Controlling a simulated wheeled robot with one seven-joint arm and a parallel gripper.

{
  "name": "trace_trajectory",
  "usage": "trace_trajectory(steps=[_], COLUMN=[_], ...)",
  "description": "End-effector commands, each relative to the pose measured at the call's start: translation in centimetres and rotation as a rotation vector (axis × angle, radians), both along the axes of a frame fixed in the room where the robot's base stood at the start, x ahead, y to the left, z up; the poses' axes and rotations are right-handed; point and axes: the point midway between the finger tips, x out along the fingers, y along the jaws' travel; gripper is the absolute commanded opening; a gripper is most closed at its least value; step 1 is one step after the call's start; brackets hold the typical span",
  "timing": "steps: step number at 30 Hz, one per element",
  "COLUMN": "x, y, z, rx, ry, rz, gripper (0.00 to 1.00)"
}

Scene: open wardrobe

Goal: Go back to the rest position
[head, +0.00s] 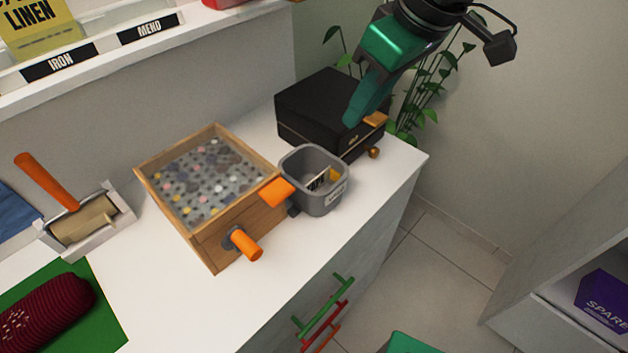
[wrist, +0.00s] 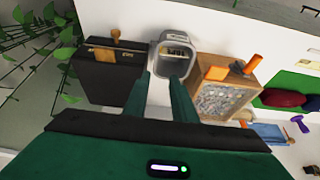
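My gripper (head: 356,108) is at the upper right of the head view, pointing down in front of and over a black box (head: 312,105). In the wrist view my gripper (wrist: 160,82) shows two dark green fingers set apart, with nothing visible between them. A small grey bin (wrist: 156,60) shows beyond the fingertips; it holds a dark labelled item and something yellow. My gripper looks clear of the bin. Whether a finger touches the black box cannot be told.
A wooden tray of pebbles (head: 205,240) with orange handles stands beside the grey bin (head: 328,203). A plant (head: 430,85) stands behind; floor (head: 440,255) is open at right.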

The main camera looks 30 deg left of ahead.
Motion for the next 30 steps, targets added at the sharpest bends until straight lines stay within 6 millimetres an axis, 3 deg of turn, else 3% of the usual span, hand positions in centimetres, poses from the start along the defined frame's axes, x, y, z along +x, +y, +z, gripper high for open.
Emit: trace_trajectory(steps=[7, 23, 26, 29, 30], x=[-0.2, -0.1, 1.1, 3.4, 4.4], y=[-0.9, -1.2, -3.0, -6.9, -9.0], z=[2.4, 2.6, 2.3, 1.5, 1.1], rx=[0.001, -0.002, -0.01, -0.026, -0.036], ry=[0.0, 0.001, 0.006, 0.02, 0.028], rz=[0.0, -0.007, -0.058, -0.167, -0.227], gripper=[0.24, 0.24, 0.24, 0.24, 0.24])
